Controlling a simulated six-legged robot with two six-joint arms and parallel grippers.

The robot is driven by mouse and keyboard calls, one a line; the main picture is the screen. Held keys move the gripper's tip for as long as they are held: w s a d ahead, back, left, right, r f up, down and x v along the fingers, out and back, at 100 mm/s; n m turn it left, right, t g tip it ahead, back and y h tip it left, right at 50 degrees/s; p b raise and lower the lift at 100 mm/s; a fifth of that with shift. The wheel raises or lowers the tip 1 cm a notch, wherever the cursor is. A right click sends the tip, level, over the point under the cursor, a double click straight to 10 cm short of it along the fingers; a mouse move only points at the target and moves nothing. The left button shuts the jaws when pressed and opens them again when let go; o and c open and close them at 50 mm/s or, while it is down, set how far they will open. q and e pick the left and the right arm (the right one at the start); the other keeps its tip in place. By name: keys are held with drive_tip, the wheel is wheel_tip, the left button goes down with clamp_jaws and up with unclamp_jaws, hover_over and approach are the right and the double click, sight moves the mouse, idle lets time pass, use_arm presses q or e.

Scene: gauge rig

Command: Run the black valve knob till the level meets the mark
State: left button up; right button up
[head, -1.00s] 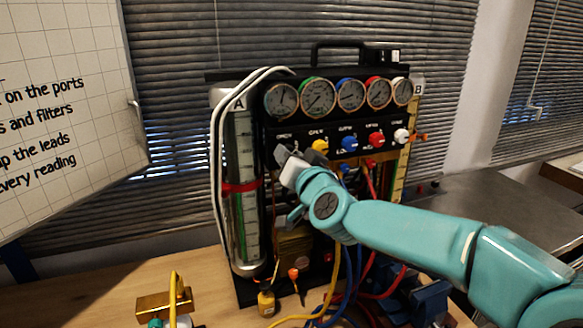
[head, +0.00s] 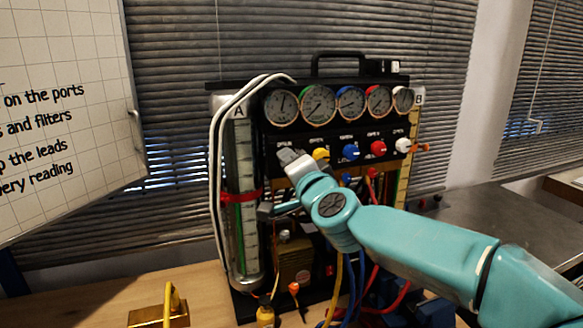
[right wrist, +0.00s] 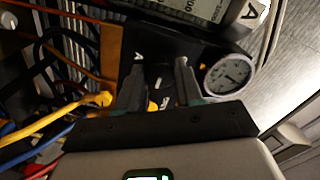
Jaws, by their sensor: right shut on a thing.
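My right gripper (head: 289,157) is at the left end of the knob row on the black panel, shut. The black valve knob is hidden behind its jaws in the head view. In the right wrist view the two fingers (right wrist: 160,75) stand either side of a dark thing that I take to be the knob. The clear gauge tube marked A (head: 237,160) stands upright left of the panel. A red band (head: 240,197) goes around it. Green shows inside the tube, but I cannot make out the exact level. My left gripper is not in view.
Yellow (head: 321,154), blue (head: 351,152), red (head: 378,149) and white (head: 402,145) knobs line the panel right of my gripper. Several dial gauges (head: 318,105) sit above. Coloured leads hang below. A brass block (head: 150,317) is on the bench, front left.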

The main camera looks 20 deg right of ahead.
idle(0.4)
drive_tip(key=o, duration=1)
drive_tip(key=shift+o, duration=0.2)
drive_tip(key=s, duration=1.6)
drive_tip(key=shift+s+d, duration=0.2)
drive_tip(key=shift+d, duration=0.1)
